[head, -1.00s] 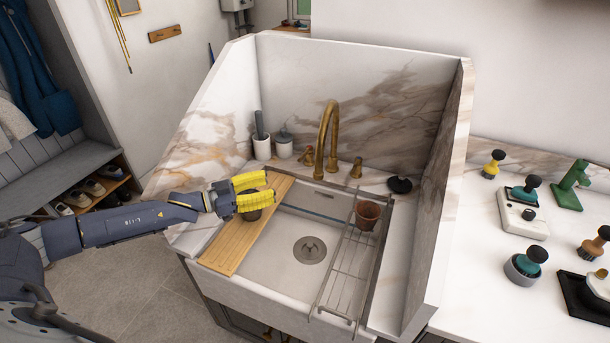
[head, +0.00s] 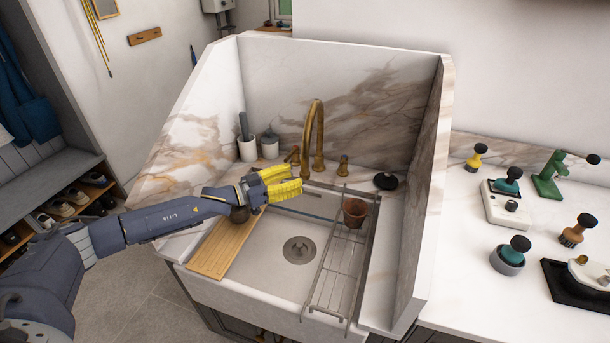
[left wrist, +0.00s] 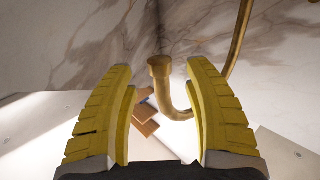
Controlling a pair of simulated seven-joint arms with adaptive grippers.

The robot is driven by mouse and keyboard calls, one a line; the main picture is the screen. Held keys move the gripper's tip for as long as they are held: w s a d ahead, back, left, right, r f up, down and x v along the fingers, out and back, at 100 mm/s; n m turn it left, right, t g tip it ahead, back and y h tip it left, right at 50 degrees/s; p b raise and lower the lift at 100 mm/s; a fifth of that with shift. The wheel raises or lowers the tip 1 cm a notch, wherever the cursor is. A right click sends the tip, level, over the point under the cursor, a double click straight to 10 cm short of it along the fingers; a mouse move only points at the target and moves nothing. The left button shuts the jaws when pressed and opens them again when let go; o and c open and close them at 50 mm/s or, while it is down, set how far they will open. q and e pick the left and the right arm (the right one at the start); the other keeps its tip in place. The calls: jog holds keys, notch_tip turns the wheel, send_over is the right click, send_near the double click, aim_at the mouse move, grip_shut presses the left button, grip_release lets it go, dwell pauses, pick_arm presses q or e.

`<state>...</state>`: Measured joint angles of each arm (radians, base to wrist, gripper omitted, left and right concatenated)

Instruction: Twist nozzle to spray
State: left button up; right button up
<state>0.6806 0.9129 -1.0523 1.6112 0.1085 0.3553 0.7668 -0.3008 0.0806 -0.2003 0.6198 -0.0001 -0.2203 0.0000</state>
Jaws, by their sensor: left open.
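A brass gooseneck faucet (head: 318,125) stands at the back of the white sink (head: 260,285). The end of its spout, the nozzle (left wrist: 159,68), shows in the left wrist view beyond my fingers and in line with the gap between them. My left gripper (head: 292,181) has yellow ribbed fingers. It is open and empty over the back left of the sink, just left of and in front of the spout. In the left wrist view the fingers (left wrist: 163,95) are apart, one on each side, and I see no contact with the spout. My right gripper is out of view.
A wire rack (head: 335,270) with a terracotta pot (head: 355,212) spans the right. Brass handles flank the faucet. Several brushes stand on the right counter.

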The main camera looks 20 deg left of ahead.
aim_at(305, 175)
pick_arm(q)
jog(key=shift+x, duration=2.15)
grip_shut()
